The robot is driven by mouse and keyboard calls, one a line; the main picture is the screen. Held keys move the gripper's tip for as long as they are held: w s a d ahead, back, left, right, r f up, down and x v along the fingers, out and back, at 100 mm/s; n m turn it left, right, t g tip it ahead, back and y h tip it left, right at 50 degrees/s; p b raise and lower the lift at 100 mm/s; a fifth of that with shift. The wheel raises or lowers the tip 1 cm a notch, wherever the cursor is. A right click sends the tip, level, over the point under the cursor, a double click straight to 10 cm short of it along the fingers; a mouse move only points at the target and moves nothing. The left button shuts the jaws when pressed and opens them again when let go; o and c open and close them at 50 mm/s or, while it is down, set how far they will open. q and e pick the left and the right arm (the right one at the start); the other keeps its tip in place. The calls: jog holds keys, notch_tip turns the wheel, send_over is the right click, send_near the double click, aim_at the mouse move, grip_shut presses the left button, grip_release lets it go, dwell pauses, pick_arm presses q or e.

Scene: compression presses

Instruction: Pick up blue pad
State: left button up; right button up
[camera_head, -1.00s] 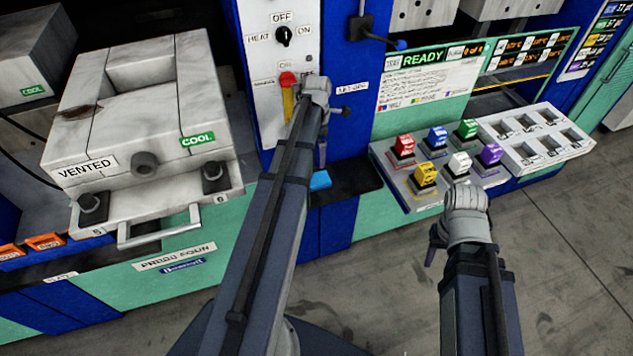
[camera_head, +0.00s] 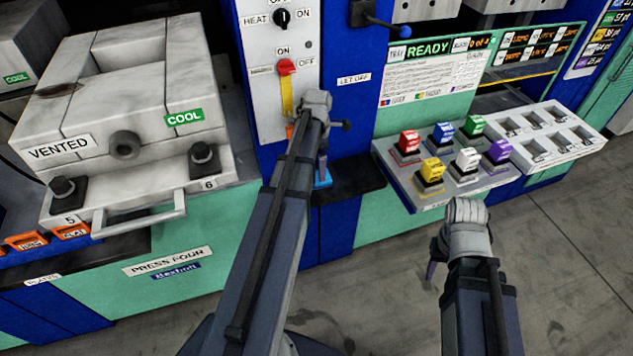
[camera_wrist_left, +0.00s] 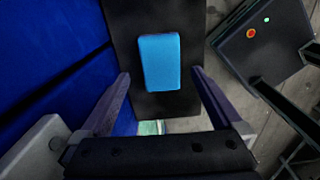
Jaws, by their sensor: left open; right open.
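A flat blue pad (camera_wrist_left: 160,62) lies on a black shelf (camera_wrist_left: 130,22) in the left wrist view. In the head view the blue pad (camera_head: 323,178) shows only partly behind my left gripper. My left gripper (camera_head: 319,165) is over the shelf and points down at the pad. In the left wrist view the fingers of my left gripper (camera_wrist_left: 161,74) are open, one on each side of the pad's lower end, with nothing between them held. My right gripper (camera_head: 433,270) hangs empty in front of the block tray; its finger opening is mostly hidden.
A tray (camera_head: 415,196) with several coloured blocks, one of them blue, and a white slotted tray (camera_head: 560,150) stand to the right. A press marked VENTED (camera_head: 125,110) is at the left. A control panel with a red lever (camera_head: 286,67) rises behind my left gripper.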

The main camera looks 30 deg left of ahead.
aim_at(317, 179)
pick_arm(q)
notch_tip(317, 179, down, 5)
jog(key=b, duration=0.4)
jog(key=shift+r, duration=0.2)
jog(key=shift+r, duration=0.1)
jog(key=shift+c, duration=0.2)
jog(key=c, duration=1.2)
